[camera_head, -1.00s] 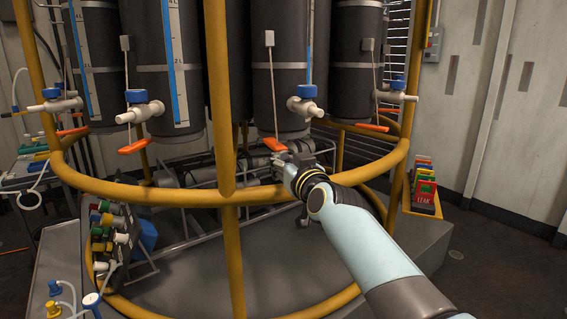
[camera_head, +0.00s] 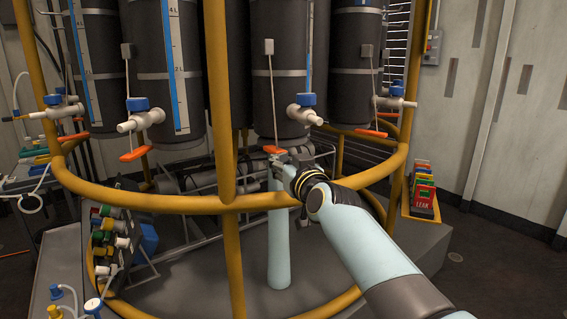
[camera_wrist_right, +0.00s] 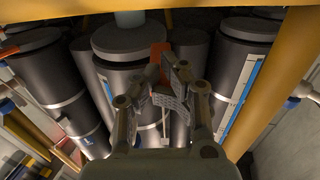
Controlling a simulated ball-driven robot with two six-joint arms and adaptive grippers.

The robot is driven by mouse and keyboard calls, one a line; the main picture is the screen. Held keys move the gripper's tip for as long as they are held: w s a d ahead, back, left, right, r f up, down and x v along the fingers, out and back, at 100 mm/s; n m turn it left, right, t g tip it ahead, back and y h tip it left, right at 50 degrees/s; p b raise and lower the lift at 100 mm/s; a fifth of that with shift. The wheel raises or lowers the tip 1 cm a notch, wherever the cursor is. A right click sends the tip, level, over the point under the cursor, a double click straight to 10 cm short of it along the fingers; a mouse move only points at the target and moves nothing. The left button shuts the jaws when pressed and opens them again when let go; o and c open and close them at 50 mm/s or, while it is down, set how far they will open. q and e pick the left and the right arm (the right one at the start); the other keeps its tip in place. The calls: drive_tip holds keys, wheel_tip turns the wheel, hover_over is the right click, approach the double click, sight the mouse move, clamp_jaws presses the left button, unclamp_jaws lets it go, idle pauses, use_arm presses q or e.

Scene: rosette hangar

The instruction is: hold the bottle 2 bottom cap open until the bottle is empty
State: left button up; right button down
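My right gripper (camera_head: 280,161) is under the front bottle (camera_head: 277,90), right of the yellow upright, at its orange bottom cap (camera_head: 275,150). In the right wrist view, the fingers (camera_wrist_right: 173,84) are close together beside the orange cap (camera_wrist_right: 158,62); whether they grip it is unclear. A broad pale blue stream (camera_head: 278,240) falls from below this bottle to the grey base. It also shows in the wrist view at the bottle's end (camera_wrist_right: 130,18). No bottle number is readable. My left gripper is not in view.
A yellow frame ring (camera_head: 170,200) and upright (camera_head: 216,100) stand before the bottles. Neighbouring bottles have their own taps and orange caps (camera_head: 136,154). A rack of coloured-capped items (camera_head: 110,240) is at lower left. A box of cards marked LEAK (camera_head: 424,200) sits at right.

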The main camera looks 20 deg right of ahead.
sight(282, 151)
drive_tip(key=shift+w+r+p, duration=0.15)
drive_tip(key=shift+r+p, duration=0.2)
drive_tip(key=shift+r, duration=0.5)
drive_tip(key=shift+w+r+p, duration=0.15)
drive_tip(key=shift+r+p, duration=0.2)
drive_tip(key=shift+r, duration=0.5)
drive_tip(key=shift+f, duration=0.25)
